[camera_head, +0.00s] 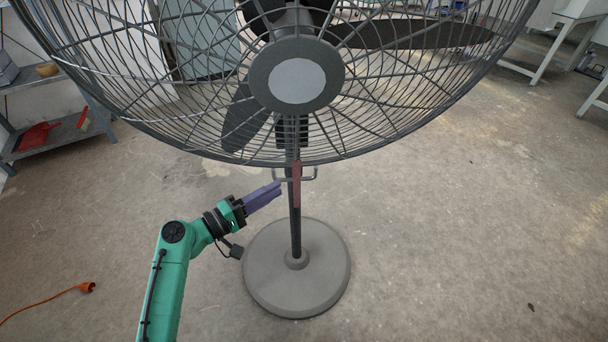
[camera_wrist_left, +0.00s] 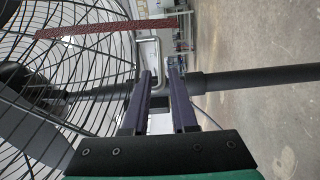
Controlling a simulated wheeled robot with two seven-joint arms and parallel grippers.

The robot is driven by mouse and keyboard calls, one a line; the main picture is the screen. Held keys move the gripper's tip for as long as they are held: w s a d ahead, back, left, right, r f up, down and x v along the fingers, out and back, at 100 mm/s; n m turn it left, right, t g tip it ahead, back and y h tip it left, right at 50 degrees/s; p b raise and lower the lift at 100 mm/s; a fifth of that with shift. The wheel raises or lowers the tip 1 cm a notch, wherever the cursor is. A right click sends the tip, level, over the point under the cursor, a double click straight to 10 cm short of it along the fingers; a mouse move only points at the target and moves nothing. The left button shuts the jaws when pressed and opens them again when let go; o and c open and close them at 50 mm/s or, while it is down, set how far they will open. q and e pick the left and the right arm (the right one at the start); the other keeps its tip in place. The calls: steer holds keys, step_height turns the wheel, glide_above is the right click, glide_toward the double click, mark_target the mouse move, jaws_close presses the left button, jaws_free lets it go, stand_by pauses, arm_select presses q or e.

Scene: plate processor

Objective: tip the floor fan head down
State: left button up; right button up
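The floor fan's large round wire-cage head (camera_head: 296,78) fills the top of the head view, its grey hub facing me. Its dark pole (camera_head: 296,225) stands upright on a round grey base (camera_head: 297,280). A thin metal handle loop (camera_head: 313,174) and a red strip (camera_head: 297,184) show at the cage's lower edge. My left gripper (camera_head: 279,188) is just left of the pole, below the cage. In the left wrist view its two purple fingers (camera_wrist_left: 160,74) are apart, with the handle loop (camera_wrist_left: 150,40) just ahead of them; contact is unclear. My right gripper is not in view.
An orange cable with a plug (camera_head: 87,287) lies on the floor at the lower left. A shelf with a red dustpan (camera_head: 38,135) stands at the left. White tables (camera_head: 550,50) stand at the upper right. The floor right of the base is clear.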

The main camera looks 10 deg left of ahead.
mark_target(297, 178)
arm_select(q)
steer(key=x, duration=0.9)
steer(key=shift+w+d, duration=0.25)
steer(key=shift+d, duration=0.05)
jaws_close()
steer(key=shift+s+f, duration=0.1)
steer(key=shift+f, duration=0.05)
stand_by(0.6)
